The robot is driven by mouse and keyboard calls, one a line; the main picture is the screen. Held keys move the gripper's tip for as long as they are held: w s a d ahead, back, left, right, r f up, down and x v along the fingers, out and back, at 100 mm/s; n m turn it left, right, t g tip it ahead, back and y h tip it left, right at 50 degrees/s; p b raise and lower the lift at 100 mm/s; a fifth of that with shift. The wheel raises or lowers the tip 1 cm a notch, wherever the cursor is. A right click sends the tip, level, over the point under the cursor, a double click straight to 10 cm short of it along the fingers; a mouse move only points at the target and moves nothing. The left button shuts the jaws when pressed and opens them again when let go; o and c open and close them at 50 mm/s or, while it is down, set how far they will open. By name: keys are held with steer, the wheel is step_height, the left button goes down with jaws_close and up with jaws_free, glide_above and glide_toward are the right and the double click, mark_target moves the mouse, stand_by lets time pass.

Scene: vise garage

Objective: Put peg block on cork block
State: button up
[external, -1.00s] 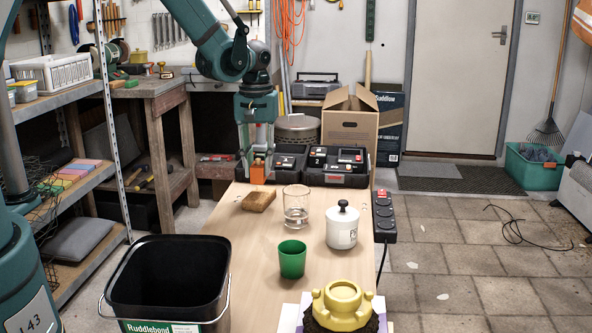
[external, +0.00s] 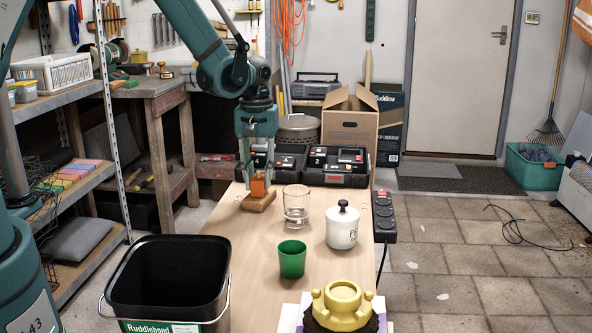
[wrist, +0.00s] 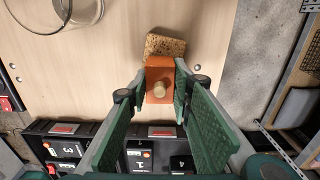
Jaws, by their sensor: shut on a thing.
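The peg block is an orange block (external: 258,186) with a pale round peg on top; the peg shows in the wrist view (wrist: 159,89). My gripper (external: 257,184) is shut on the orange block, with one finger on each side of it. The cork block (external: 259,202) is a brown speckled slab on the wooden table. In the external view the orange block is at the cork block's top. In the wrist view the cork block (wrist: 165,46) sticks out beyond the orange block, which covers part of it. I cannot tell whether the two touch.
A clear glass (external: 296,205) stands just right of the cork block. A white lidded jar (external: 342,228) and a green cup (external: 292,259) stand further right and nearer. A black bucket (external: 168,275) is at front left. Black cases (external: 335,165) lie behind the table's far end.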

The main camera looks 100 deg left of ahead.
steer(key=o, duration=0.9)
steer(key=shift+f, duration=0.1)
steer(key=shift+r, duration=0.2)
step_height(320, 180, up, 12)
steer(key=p, duration=0.2)
steer(key=shift+p, duration=0.3)
stand_by(0.4)
